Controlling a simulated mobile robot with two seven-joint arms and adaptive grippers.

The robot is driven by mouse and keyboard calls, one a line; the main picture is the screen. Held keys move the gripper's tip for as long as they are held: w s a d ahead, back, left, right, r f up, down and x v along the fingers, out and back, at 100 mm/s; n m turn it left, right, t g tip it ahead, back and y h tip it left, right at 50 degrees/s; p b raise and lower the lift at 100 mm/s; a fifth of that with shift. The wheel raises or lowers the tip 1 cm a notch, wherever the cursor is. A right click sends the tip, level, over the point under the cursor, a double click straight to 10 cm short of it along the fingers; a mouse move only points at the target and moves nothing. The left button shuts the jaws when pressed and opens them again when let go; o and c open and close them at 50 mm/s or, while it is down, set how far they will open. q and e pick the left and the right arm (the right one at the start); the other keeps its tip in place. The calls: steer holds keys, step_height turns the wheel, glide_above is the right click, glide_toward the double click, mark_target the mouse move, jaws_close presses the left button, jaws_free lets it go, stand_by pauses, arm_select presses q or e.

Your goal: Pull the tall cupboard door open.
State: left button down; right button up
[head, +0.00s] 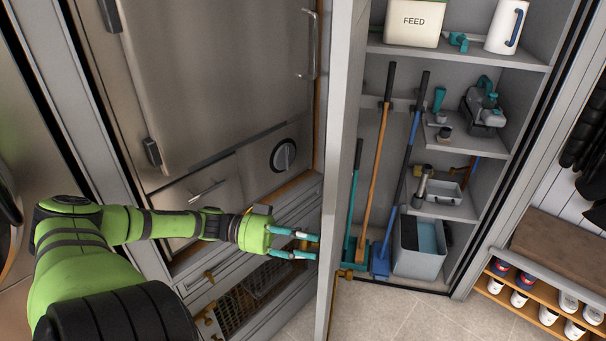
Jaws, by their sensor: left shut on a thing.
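The tall cupboard door (340,120) is a grey panel standing well open, seen nearly edge-on in the middle of the head view. My left gripper (316,246) comes in from the left at the door's outer face, low down. Its teal, pale-tipped fingers are shut on a part of the door. The exact part between the fingertips is hard to make out. The open tall cupboard (374,131) shows its inside to the right of the door. My right gripper is not in view.
Inside the cupboard are a FEED box (413,22), a white jug (506,27), several long-handled tools (376,165) and a grey bin (418,262). A steel appliance (215,80) and drawers stand left of the door. A shoe rack (545,300) stands right. Tiled floor (400,315) shows in front.

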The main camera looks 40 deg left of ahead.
arm_select(q)
steer(key=shift+d+f, duration=0.1)
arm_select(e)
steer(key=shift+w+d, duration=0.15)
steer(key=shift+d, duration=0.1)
arm_select(q)
steer(key=c, duration=0.8)
jaws_free()
steer(key=shift+v, duration=4)
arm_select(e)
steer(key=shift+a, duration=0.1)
arm_select(q)
steer(key=shift+w, duration=0.1)
